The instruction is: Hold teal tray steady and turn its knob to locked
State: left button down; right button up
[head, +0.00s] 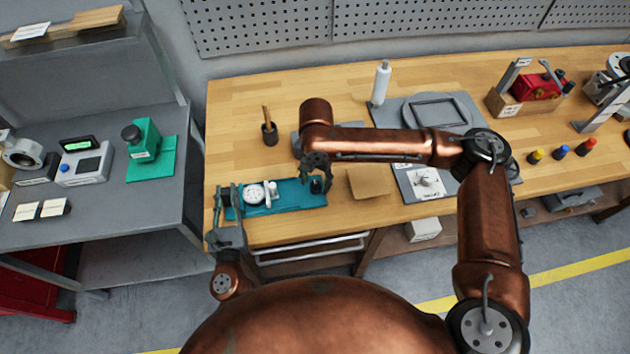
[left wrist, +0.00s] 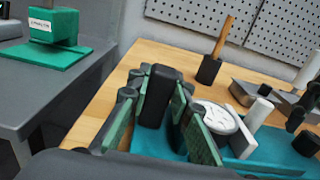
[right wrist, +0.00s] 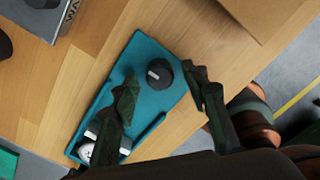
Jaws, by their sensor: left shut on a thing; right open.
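The teal tray (head: 290,197) lies on the wooden bench near its front edge, with a white round dial (head: 254,193) towards its left end. A black knob (right wrist: 159,73) with a white pointer mark stands near the tray's other end; it shows small in the head view (head: 316,186). My left gripper (head: 228,200) is shut on a black upright handle (left wrist: 156,95) at the tray's left end. My right gripper (right wrist: 162,82) is open above the knob, one finger on each side in the right wrist view. I cannot tell whether it touches the knob.
A brown flat block (head: 369,182) lies just right of the tray. A black cup with a wooden-handled tool (head: 269,130) and a white bottle (head: 381,83) stand behind. A green device (head: 146,142) sits on the grey side table.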

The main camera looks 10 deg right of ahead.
jog(key=shift+f, duration=0.15)
jog(key=shift+c, duration=0.2)
grip_shut()
dwell(0.3)
